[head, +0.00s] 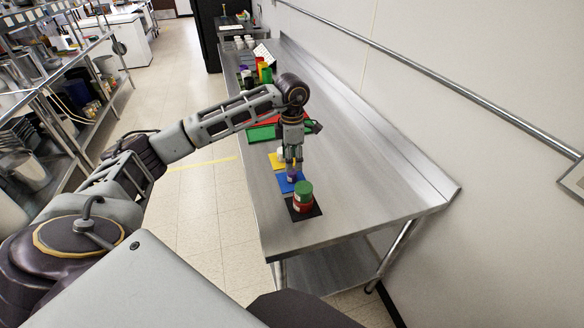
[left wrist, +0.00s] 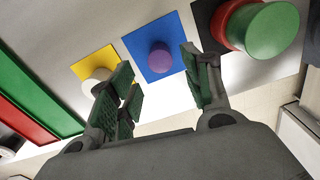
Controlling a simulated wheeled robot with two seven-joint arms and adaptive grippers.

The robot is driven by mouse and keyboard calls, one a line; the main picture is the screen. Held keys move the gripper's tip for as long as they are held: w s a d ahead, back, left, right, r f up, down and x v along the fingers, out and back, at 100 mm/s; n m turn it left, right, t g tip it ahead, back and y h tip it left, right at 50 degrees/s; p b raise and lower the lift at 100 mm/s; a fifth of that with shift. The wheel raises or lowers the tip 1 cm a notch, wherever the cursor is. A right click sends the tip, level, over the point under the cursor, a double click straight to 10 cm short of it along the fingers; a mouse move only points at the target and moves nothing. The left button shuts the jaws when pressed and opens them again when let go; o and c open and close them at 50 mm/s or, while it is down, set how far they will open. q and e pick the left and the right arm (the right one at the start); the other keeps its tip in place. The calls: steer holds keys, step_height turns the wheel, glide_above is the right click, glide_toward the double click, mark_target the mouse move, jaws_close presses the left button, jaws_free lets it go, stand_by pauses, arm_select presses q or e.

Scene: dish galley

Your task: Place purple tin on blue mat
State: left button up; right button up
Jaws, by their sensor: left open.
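The purple tin (head: 292,176) stands on the blue mat (head: 284,187) on the steel table. My left gripper (head: 294,165) points down over the tin. In the left wrist view its fingers (left wrist: 158,70) are apart and open, with nothing between the pads; the tin shows beyond the gap. The exact gap between fingertips and tin is hard to tell. My right gripper is not in view.
A black mat (head: 290,210) in front holds a green tin (head: 303,188) on a red one (head: 302,204). Behind is a yellow mat (left wrist: 88,65) with a white item (left wrist: 97,80). Green (head: 262,133) and red trays lie farther back. The wall is right; bare steel (head: 370,190) lies between.

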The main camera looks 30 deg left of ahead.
arm_select(q)
step_height(320, 180, up, 6)
steer(key=shift+f, duration=0.2)
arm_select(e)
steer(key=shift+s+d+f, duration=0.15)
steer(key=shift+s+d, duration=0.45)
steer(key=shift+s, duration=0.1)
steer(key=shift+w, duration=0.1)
